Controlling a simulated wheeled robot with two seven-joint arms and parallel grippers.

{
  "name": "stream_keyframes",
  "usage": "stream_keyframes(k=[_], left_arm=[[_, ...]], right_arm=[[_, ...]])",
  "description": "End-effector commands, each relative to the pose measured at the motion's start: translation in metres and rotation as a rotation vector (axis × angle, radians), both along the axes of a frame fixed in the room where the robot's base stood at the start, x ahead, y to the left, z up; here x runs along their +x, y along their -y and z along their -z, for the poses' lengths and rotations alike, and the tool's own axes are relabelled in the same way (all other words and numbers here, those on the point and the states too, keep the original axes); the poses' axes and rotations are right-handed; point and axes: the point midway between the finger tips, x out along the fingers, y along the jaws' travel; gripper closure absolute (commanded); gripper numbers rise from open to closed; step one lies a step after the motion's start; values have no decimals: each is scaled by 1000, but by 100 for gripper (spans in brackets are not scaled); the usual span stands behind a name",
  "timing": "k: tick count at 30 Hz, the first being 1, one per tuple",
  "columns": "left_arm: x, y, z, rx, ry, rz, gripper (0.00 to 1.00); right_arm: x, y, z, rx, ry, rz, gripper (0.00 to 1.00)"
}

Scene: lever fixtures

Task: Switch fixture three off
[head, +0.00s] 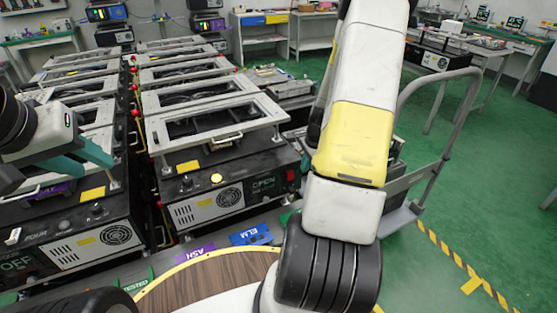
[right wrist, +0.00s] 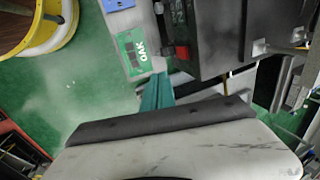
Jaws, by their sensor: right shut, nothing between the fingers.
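A black fixture box (head: 190,207) stands in the middle of the head view with a pale frame on top. Its front has a fan grille, a yellow round part (head: 216,178), a red part (head: 291,176) and a display reading OPEN (head: 263,184). A second box (head: 75,220) at left has a display reading OFF (head: 17,263). I cannot read which fixture is three. My left gripper (head: 98,168) is open and empty above the left box. My right gripper (right wrist: 157,92) is shut and empty beside a green label and a dark box with a red part (right wrist: 182,52).
Purple ASH (head: 195,252) and blue ELM (head: 250,235) labels lie along the front edge. A green label (right wrist: 133,52) shows in the right wrist view. A metal cart rail (head: 440,140) stands at right. Green floor (head: 490,180) is open beyond it. My right arm hides part of the fixtures.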

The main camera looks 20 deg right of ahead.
Motion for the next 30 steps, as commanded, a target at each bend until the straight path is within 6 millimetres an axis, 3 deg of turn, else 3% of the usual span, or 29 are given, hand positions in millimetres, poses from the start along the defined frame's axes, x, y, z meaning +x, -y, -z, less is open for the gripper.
stream_keyframes(k=[5, 18, 24, 30], left_arm=[[0, 0, 0, 0, 0, 0, 64], [0, 0, 0, 0, 0, 0, 64], [0, 0, 0, 0, 0, 0, 64], [0, 0, 0, 0, 0, 0, 64]], right_arm=[[3, 0, 11, 1, -1, -1, 100], [29, -3, 96, 1, -2, -2, 100], [58, -5, 101, -1, 1, -4, 100], [69, -6, 103, -1, 1, -3, 100]])
